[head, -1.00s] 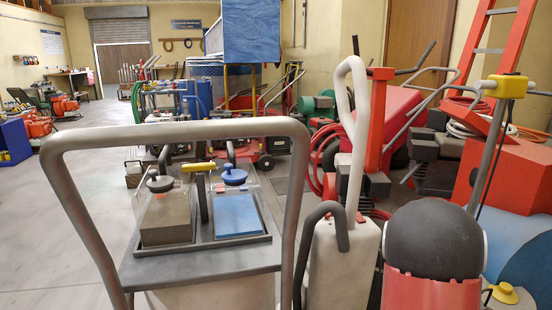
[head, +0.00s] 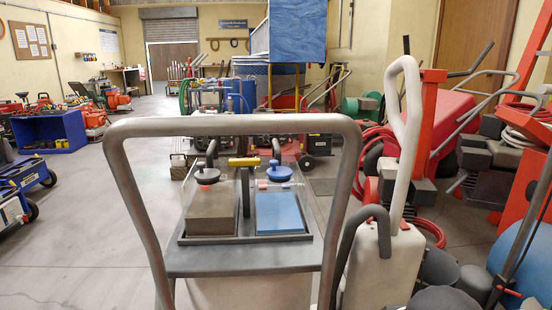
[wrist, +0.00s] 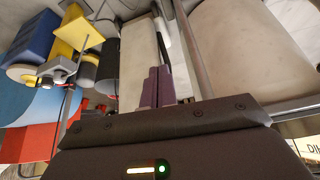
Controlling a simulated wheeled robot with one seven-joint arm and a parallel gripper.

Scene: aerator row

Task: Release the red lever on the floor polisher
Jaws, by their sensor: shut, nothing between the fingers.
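At the right edge of the head view, a thin dark pole (head: 522,228) slants beside a blue rounded body (head: 538,262); I cannot tell if this is the floor polisher. My gripper (wrist: 157,88) shows in the wrist view with its purple fingers together and nothing between them. It points at a pale body (wrist: 138,60), with a grey bar just right of the fingers. I cannot tell whether they touch. My gripper is not seen in the head view.
A grey-handled cart (head: 240,258) with two covered boxes stands close in front. A white upright machine (head: 378,262) stands to its right. Open floor (head: 80,225) lies left.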

